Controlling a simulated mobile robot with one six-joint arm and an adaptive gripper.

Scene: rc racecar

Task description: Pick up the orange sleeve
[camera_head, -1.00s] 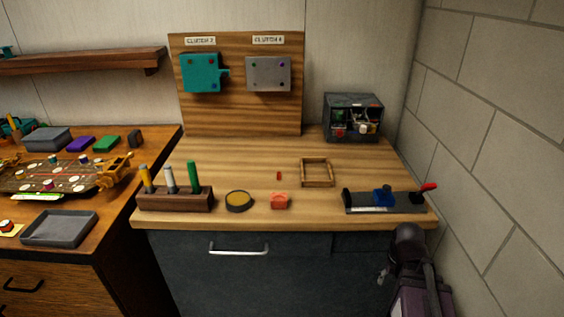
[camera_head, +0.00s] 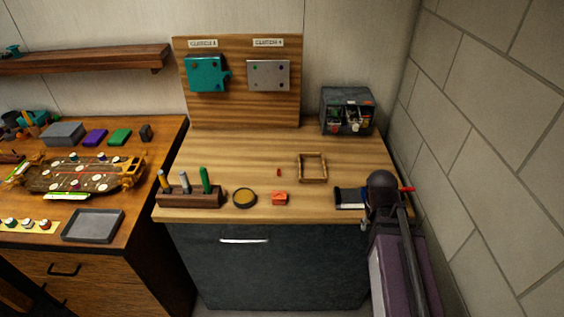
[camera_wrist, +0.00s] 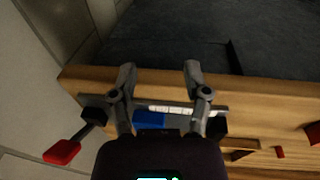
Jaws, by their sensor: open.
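A small orange-red block (camera_head: 280,198), which looks like the orange sleeve, sits near the front edge of the light wooden bench, right of a round yellow-topped dish. It shows partly at the right edge of the wrist view (camera_wrist: 313,134). My gripper (camera_wrist: 157,80) is open and empty, its two fingers spread above the bench's front edge, over the fixture with a blue block. It is well to the right of the orange block in the head view, where my dark arm shows but the fingertips cannot be made out.
A fixture with a blue block (camera_wrist: 150,119) and a red-handled lever (camera_wrist: 62,152) lies under my gripper. A small red piece (camera_head: 279,172) and a wooden frame (camera_head: 312,168) lie behind the block. A pen-like tool rack (camera_head: 190,197) stands left. A block wall (camera_head: 480,150) bounds the right.

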